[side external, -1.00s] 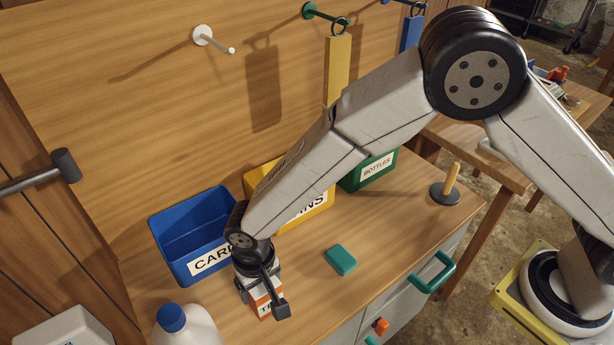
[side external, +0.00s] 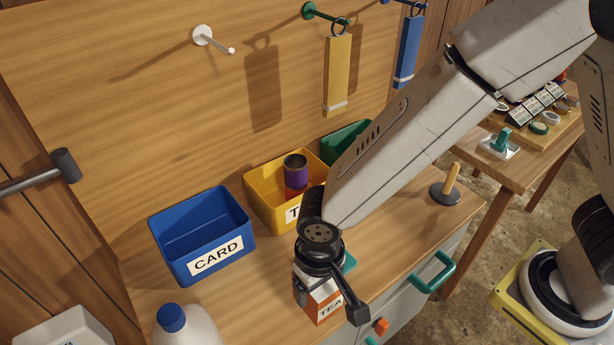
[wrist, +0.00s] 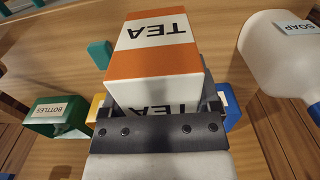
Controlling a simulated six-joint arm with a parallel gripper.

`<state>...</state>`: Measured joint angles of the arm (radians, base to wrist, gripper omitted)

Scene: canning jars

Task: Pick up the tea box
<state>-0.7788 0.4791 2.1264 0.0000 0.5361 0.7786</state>
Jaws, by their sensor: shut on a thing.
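The tea box (side external: 322,303) is orange and white with a TEA label. My gripper (side external: 328,299) is shut on it, one finger on each side, above the right front of the bench in the side view. In the wrist view the tea box (wrist: 155,60) fills the upper middle, between the jaws, and appears raised off the wood. My gripper hides part of its top in the side view.
A blue CARD bin (side external: 203,230), a yellow bin (side external: 262,190) holding a purple-and-orange can (side external: 295,173), and a green bin (side external: 345,138) line the back. A white soap bottle (side external: 190,328) stands front left. A teal block (side external: 349,263) is partly hidden behind my gripper.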

